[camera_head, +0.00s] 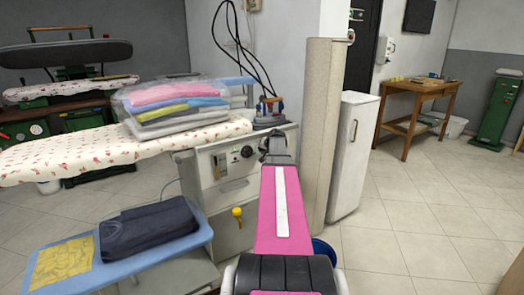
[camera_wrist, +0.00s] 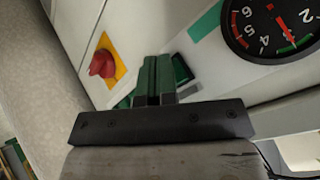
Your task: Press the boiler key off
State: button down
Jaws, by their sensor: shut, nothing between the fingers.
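My gripper (camera_wrist: 155,62) is shut and empty, its fingers pointing at the ironing station's control panel (camera_wrist: 222,75) in the wrist view. A dark key (camera_wrist: 182,68), likely the boiler key, shows just right of the fingertips and is partly hidden by them. I cannot tell whether the fingers touch it or which way it is set. In the head view my pink arm reaches to the panel (camera_head: 225,165), and its end hides part of the panel.
A red knob on a yellow plate (camera_wrist: 102,63) is left of the fingers; a black gauge (camera_wrist: 275,28) is to the right. The ironing board (camera_head: 60,158) holds bagged clothes (camera_head: 172,105). A beige column (camera_head: 322,130) stands close right of my arm. Floor at right is clear.

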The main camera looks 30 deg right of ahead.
jog(key=shift+s, duration=0.45)
jog(key=shift+s, duration=0.1)
jog(key=shift+s+d, duration=0.15)
jog(key=shift+s, duration=1.3)
jog(key=shift+s+d, duration=0.1)
jog(key=shift+s, duration=1.35)
